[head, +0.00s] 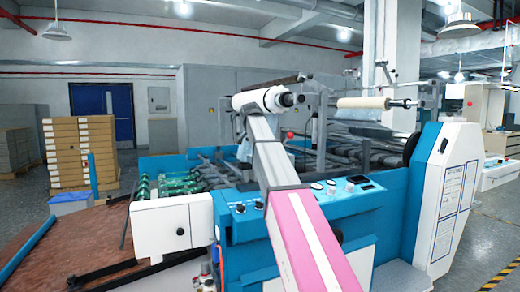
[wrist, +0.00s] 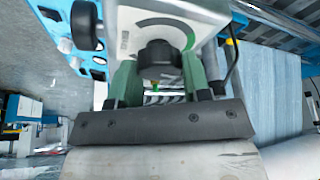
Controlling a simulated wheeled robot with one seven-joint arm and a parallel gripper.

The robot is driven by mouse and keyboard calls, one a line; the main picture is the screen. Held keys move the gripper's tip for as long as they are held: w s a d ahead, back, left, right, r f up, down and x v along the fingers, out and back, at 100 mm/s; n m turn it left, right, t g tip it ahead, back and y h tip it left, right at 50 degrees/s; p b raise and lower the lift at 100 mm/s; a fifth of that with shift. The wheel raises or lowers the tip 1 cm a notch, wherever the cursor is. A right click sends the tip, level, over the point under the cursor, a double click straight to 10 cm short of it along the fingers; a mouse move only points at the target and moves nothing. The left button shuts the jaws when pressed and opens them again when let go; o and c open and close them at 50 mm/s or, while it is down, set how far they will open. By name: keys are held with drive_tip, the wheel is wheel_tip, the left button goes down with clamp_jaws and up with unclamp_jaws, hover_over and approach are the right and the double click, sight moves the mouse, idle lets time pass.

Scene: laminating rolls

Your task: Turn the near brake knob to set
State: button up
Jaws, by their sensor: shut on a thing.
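In the wrist view the black brake knob (wrist: 158,56) stands on a white plate (wrist: 135,15) with a green curved scale beside it. My gripper (wrist: 158,70) has its two green fingers on either side of the knob and is shut on it. The knob's pointer is not clear, so its setting cannot be read. In the head view my arm reaches forward over the machine, and the knob and fingers cannot be made out there.
A pale roll (head: 362,102) sits on a shaft at the right. The blue console (head: 335,200) with buttons lies under my arm. A white-and-blue cabinet (head: 440,195) stands at the right. In the wrist view a dark cable (wrist: 236,60) runs close to the right finger.

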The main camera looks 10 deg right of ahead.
drive_tip(key=o, duration=0.9)
drive_tip(key=shift+o, duration=0.2)
drive_tip(key=v, duration=1.1)
drive_tip(key=shift+d+f, duration=0.1)
